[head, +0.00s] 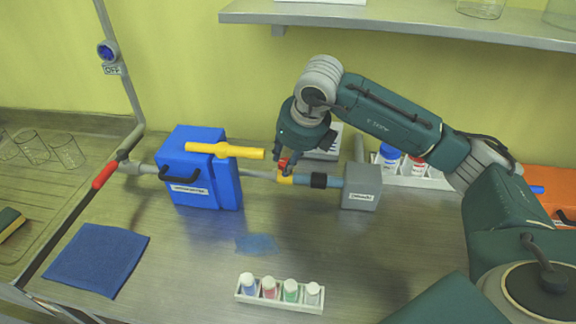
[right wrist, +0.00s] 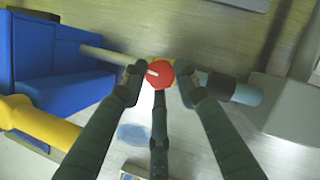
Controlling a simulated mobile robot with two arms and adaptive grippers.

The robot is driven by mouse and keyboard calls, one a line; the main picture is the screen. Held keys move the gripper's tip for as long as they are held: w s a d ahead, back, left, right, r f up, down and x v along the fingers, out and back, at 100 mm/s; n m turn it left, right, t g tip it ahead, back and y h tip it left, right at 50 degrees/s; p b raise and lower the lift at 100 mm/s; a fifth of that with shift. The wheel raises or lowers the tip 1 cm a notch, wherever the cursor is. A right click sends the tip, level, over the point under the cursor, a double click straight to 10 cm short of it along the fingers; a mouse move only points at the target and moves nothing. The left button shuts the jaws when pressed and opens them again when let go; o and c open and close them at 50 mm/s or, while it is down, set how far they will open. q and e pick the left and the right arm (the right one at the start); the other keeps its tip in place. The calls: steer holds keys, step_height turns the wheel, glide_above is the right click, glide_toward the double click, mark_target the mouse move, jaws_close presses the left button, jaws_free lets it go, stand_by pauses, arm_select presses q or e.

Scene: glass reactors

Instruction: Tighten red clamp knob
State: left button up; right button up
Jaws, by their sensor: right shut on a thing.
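The red clamp knob (right wrist: 160,71) is round with a pale mark on its face. It sits on a yellow clamp (head: 285,180) on the horizontal pipe between the blue box (head: 205,180) and the grey block (head: 362,188). My right gripper (head: 284,161) points down over the knob. In the right wrist view its fingers surround the knob, and the gripper (right wrist: 160,80) is shut on it. In the head view the fingers partly hide the knob. My left gripper is in neither view.
A yellow handle (head: 225,150) juts from the blue box toward my right gripper. A red lever (head: 105,175) is at the left. A vial rack (head: 280,294) stands in front, a blue cloth (head: 97,258) lies front left, and a shelf (head: 400,22) hangs above. The front-middle bench is mostly clear.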

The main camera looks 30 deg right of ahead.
steer(key=m, duration=0.1)
steer(key=m+h+b, duration=0.1)
steer(key=m+b, duration=0.1)
steer(key=shift+w+a+r+m, duration=0.1)
steer(key=shift+w+r+m, duration=0.05)
steer(key=shift+w+m, duration=0.15)
steer(key=shift+m+h+b, duration=0.65)
steer(key=shift+m+h, duration=0.15)
steer(key=shift+m, duration=0.6)
steer(key=shift+r, duration=0.1)
steer(key=o, duration=1.1)
steer(key=shift+s, duration=0.1)
steer(key=shift+s+a, duration=0.1)
steer(key=v, duration=1.1)
steer(key=shift+r, duration=0.45)
